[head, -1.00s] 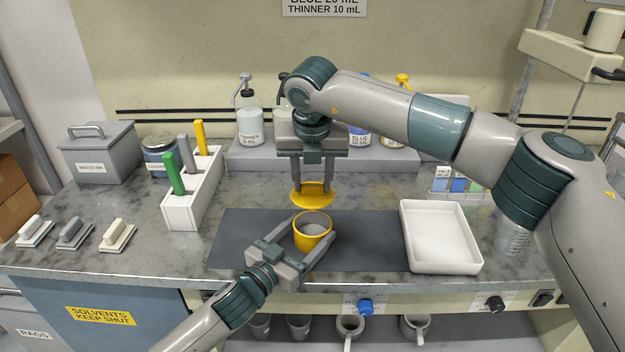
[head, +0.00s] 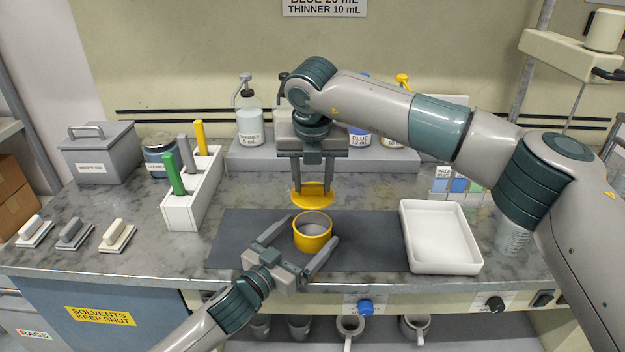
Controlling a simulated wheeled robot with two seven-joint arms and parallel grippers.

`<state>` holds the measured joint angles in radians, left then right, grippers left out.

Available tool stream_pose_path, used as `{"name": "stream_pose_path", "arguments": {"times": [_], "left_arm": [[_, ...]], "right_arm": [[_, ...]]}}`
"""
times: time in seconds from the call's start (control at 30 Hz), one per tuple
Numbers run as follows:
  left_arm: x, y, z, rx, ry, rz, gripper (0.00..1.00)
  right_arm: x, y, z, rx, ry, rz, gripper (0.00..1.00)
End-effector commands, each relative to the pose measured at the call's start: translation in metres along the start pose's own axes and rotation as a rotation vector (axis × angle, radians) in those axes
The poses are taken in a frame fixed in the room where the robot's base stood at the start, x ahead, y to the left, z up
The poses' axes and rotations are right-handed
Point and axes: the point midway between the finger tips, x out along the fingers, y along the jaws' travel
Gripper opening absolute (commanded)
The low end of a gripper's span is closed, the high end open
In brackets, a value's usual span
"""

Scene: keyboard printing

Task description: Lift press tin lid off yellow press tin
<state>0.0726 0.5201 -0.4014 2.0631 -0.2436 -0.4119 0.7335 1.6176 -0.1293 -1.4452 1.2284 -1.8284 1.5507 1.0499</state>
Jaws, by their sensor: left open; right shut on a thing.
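The yellow press tin (head: 312,242) stands upright and uncovered on the dark mat, its pale inside showing. My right gripper (head: 312,186) points down behind the tin and is shut on the yellow press tin lid (head: 312,201), which it holds apart from the tin, above and behind its rim in the picture. My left gripper (head: 303,248) is open in front of the tin, with its fingers spread to either side of the tin's near part and gaps showing between them.
The dark mat (head: 245,235) has bare room left of the tin. A white tray (head: 440,262) stands to the right. A white rack (head: 180,214) with coloured sticks and several small blocks with handles stand on the left. Pump bottles line the back shelf.

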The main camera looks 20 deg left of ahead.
Motion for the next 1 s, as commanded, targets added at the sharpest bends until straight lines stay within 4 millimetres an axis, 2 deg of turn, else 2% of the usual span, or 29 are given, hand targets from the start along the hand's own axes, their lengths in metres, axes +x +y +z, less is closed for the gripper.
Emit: {"name": "stream_pose_path", "arguments": {"times": [0.6, 0.8, 1.0], "left_arm": [[-0.086, 0.0, 0.001, 0.0, -0.003, 0.0, 0.93], [-0.103, 0.0, 0.001, 0.0, -0.001, 0.0, 0.93], [-0.109, 0.0, 0.0, 0.001, 0.0, 0.0, 0.93]], "right_arm": [[0.0, 0.0, 0.0, 0.0, 0.0, 0.0, 0.0], [0.0, 0.0, 0.0, 0.0, 0.0, 0.0, 0.0], [0.0, 0.0, 0.0, 0.0, 0.0, 0.0, 0.0]]}}
